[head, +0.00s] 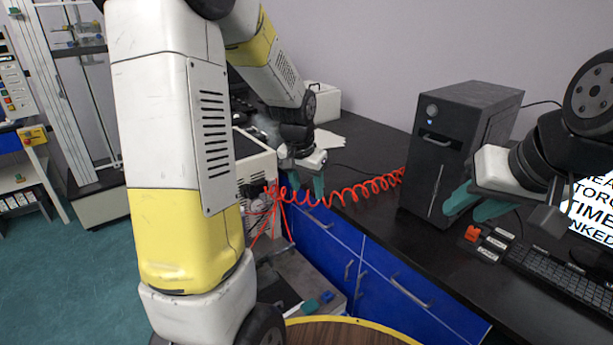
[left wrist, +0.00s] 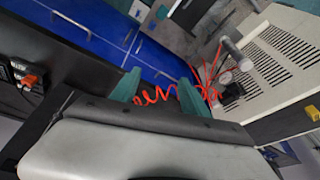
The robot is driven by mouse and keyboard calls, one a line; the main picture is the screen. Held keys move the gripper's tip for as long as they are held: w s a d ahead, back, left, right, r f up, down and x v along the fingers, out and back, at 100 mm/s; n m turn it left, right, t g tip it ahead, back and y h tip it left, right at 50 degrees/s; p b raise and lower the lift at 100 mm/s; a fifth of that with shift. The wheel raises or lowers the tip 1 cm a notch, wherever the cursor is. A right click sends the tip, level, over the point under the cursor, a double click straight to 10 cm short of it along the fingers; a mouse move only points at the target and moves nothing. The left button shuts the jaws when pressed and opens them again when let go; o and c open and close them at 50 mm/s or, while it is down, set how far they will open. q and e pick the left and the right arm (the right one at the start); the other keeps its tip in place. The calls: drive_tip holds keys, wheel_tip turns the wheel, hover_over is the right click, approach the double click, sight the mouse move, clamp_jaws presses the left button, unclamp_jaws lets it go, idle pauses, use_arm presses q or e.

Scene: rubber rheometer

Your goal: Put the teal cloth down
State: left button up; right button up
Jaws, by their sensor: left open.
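A small teal piece (head: 309,307), which may be the teal cloth, lies on the low grey surface beside the cream machine. A similar teal patch (left wrist: 162,12) shows at the top of the left wrist view. My left gripper (head: 305,186) is over the bench's front edge, well above and apart from that piece. In the left wrist view its teal fingers (left wrist: 159,80) are spread, with no cloth between them. My right gripper (head: 463,212) is in front of the black tower on the right; its teal fingers look apart and empty.
A coiled red hose (head: 345,194) runs from the cream machine (head: 257,166) past my left gripper to the black tower (head: 456,150). A keyboard (head: 560,278) and a small block with an orange part (head: 472,234) lie right. Blue drawers (head: 390,285) are below the bench.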

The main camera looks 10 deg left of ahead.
use_arm(q)
drive_tip(key=s+d+r+n+t+h, duration=0.1)
drive_tip(key=s+r, duration=0.6)
drive_tip(key=s, duration=0.4)
drive_tip(key=s+d+r+n+t, duration=0.1)
drive_tip(key=s+r, duration=0.6)
drive_tip(key=s, duration=0.3)
drive_tip(key=shift+s+d+r+n+t+h, duration=0.3)
drive_tip(key=shift+s+d+t+h, duration=0.05)
drive_tip(key=shift+t+h, duration=0.05)
drive_tip(key=shift+o, duration=0.4)
drive_tip(key=shift+w, duration=0.15)
